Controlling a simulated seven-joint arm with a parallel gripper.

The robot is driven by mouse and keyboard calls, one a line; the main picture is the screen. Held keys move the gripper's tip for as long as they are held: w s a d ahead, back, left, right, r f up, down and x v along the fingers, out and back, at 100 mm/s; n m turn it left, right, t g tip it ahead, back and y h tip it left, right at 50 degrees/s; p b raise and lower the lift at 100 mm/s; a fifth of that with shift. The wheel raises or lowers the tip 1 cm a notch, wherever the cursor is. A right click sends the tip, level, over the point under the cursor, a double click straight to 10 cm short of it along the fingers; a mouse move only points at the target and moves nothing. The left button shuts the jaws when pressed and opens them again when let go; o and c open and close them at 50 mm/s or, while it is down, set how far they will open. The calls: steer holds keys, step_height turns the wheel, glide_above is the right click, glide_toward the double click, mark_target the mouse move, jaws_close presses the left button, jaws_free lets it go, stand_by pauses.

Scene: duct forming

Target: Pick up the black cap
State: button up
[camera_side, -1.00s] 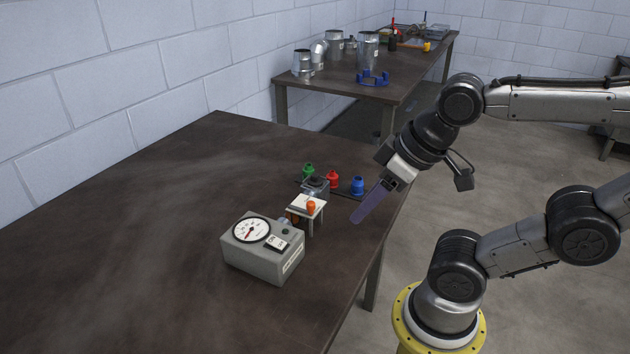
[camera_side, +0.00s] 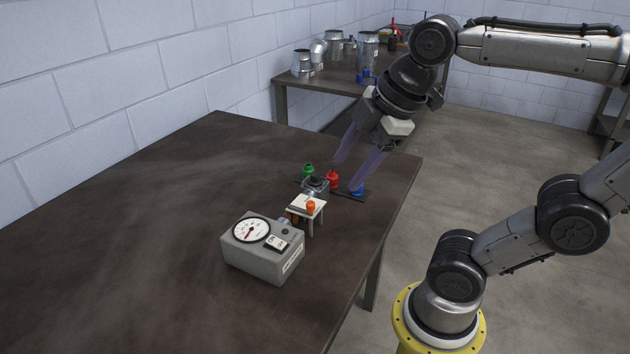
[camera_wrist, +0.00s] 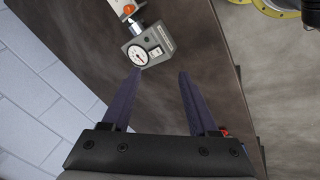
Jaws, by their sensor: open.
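I cannot single out a black cap with certainty. A small dark grey piece (camera_side: 315,184) sits just behind the white stand in the side view, and it may be or hold the cap. My gripper (camera_side: 348,174) is open and empty, with its two long purple fingers pointing down above the right end of the dark strip. In the wrist view my gripper (camera_wrist: 160,74) shows bare table between the fingers.
Green (camera_side: 308,170) and red (camera_side: 332,178) pieces stand near the dark grey piece. A white stand (camera_side: 304,206) bears an orange piece (camera_side: 311,207). A grey gauge box (camera_side: 262,247) stands in front. The table's left side (camera_side: 150,220) is clear.

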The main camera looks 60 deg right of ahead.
steer(key=w+d+r+n+g, duration=0.1)
steer(key=w+d+r+n, duration=0.3)
steer(key=w+n, duration=0.3)
steer(key=g, duration=0.4)
glide_above(315, 175)
step_height(315, 175, down, 11)
steer(key=shift+n, duration=0.3)
step_height(315, 175, down, 7)
steer(key=shift+a+f, duration=0.1)
steer(key=shift+f, duration=3.2)
jaws_close()
